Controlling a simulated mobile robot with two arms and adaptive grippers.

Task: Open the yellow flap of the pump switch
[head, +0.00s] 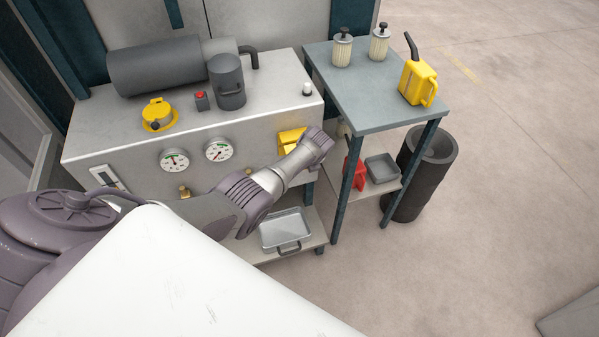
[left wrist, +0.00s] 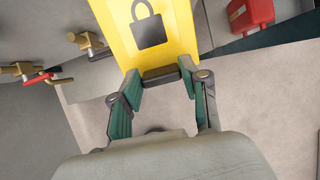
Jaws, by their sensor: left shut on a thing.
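The yellow flap (head: 288,142) is on the right part of the front face of the grey power unit, partly hidden by my left arm. In the left wrist view the flap (left wrist: 178,22) shows a black padlock symbol and has a dark tab (left wrist: 160,76) at its lower edge. My left gripper (left wrist: 161,75) is shut on this tab, with one green-padded finger at each side. In the head view its fingers are hidden behind the hand and wrist. How far the flap is tilted is hard to tell. My right gripper is not in view.
Gauges (head: 219,150) and brass fittings sit left of the flap. A valve with a red handle (left wrist: 38,79) shows in the wrist view. A shelf cart (head: 375,112) stands close on the right, with a yellow can (head: 417,84) on top and a red can below. A dark bin is beside it.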

